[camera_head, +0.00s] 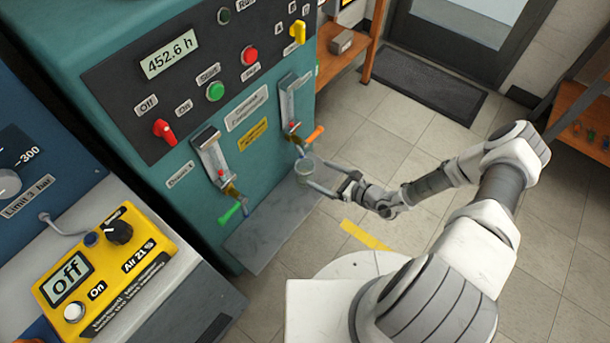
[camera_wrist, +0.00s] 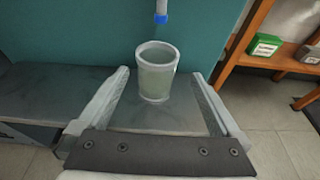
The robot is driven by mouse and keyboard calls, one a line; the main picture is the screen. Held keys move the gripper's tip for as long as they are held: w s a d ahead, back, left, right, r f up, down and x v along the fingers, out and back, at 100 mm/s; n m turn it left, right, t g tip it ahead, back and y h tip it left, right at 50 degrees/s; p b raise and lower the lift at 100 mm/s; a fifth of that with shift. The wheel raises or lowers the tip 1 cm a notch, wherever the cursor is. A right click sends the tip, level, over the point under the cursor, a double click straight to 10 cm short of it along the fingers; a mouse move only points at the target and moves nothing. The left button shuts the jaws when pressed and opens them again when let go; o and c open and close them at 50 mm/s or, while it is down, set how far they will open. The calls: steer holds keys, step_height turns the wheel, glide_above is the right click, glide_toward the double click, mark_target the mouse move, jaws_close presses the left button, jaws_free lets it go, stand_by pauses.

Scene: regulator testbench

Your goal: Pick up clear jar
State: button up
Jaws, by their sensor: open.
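The clear jar (camera_head: 304,171) stands upright on a grey shelf (camera_head: 262,232) at the front of the teal machine. In the wrist view the jar (camera_wrist: 157,73) stands ahead, slightly beyond or between the fingertips, with its open rim up. My gripper (camera_head: 322,178) is open at the jar's right side in the head view. In the wrist view its two fingers (camera_wrist: 160,85) spread to the left and right of the jar. I cannot tell whether either finger touches it. The jar looks empty.
A blue-tipped nozzle (camera_wrist: 161,12) hangs above the jar. A teal machine (camera_head: 208,120) with flow tubes, an orange handle (camera_head: 315,134) and a green handle (camera_head: 230,213) stands behind the shelf. A wooden rack (camera_wrist: 285,50) stands at the right in the wrist view.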

mark_target(298, 165)
steer(key=b+x, duration=0.1)
steer(key=x, duration=0.4)
steer(key=shift+f, duration=0.1)
steer(key=x, duration=0.1)
steer(key=b+x, duration=0.1)
steer(key=x, duration=0.1)
steer(key=b+x, duration=0.1)
steer(key=shift+s+a+f, duration=0.15)
steer(key=shift+a+f, duration=0.15)
steer(key=shift+w+a, duration=0.2)
steer(key=shift+w, duration=0.05)
steer(key=shift+r, duration=0.1)
steer(key=c, duration=1.5)
steer(key=shift+r, duration=0.15)
steer(key=shift+r+p, duration=0.2)
steer(key=shift+p, duration=0.1)
steer(key=s+d+p, duration=0.3)
steer(key=s+d, duration=0.8)
steer(key=d, duration=0.3)
steer(key=shift+r+p, duration=0.35)
steer(key=shift+d, duration=0.1)
